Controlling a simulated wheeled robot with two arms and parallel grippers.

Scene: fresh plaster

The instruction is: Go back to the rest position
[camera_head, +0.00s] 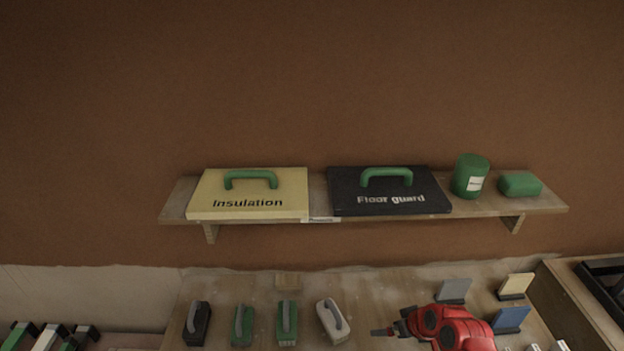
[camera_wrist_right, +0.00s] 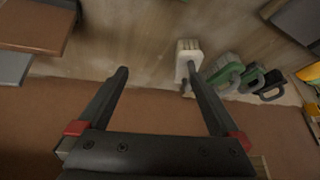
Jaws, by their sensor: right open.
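My right gripper (camera_head: 386,332) shows in the head view at the lower right, at the end of my red arm, over the wooden board. In the right wrist view the right gripper (camera_wrist_right: 157,70) has its two dark fingers wide apart, with nothing between them. A white-grey handled tool (camera_wrist_right: 188,60) appears by the tip of the right-hand finger in that view. I cannot tell whether they touch. The same pale tool (camera_head: 332,318) lies to the left of the gripper in the head view. My left gripper is in neither view.
A wall shelf (camera_head: 318,207) holds a yellow Insulation box (camera_head: 215,192), a black Floor guard box (camera_head: 345,192), a green can (camera_head: 470,175) and a green block (camera_head: 520,184). Several handled tools, including a black one (camera_head: 197,322), and a blue-faced piece (camera_head: 511,319) stand on the board (camera_head: 378,288).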

